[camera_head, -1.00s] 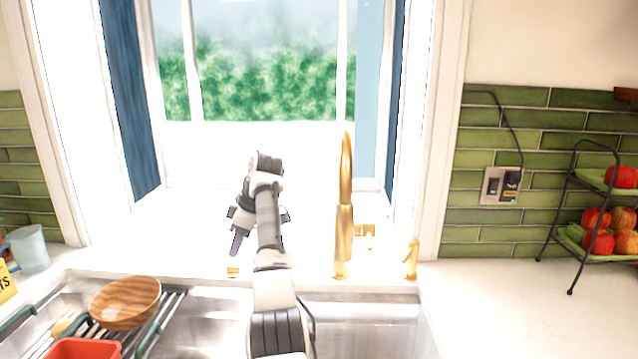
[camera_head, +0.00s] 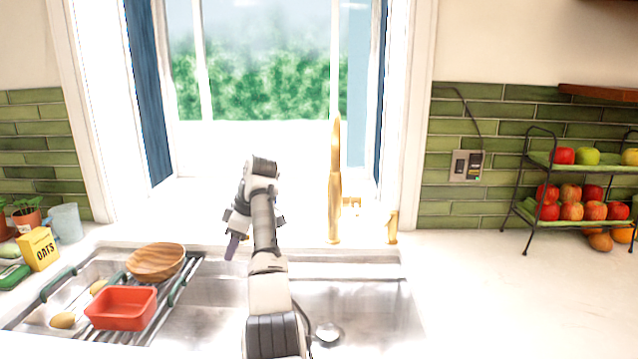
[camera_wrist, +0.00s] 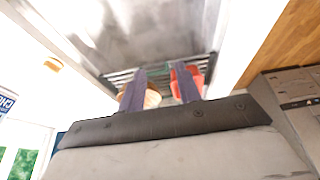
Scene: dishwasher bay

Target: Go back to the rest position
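My arm is raised and bent over the sink in the head view. My gripper (camera_head: 232,247) hangs at its end, left of the gold faucet, with its fingers pointing down. In the wrist view my gripper (camera_wrist: 160,82) shows two dark fingers standing apart with nothing held between them. The wooden bowl (camera_wrist: 152,98) and the red container (camera_wrist: 197,76) show well beyond the fingers, partly hidden by them.
The sink (camera_head: 370,315) lies below my arm, with the gold faucet (camera_head: 334,190) behind it. The rack at left holds the wooden bowl (camera_head: 156,262) and red container (camera_head: 121,308). An oats box (camera_head: 40,250) and fruit stand (camera_head: 530,190) flank it.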

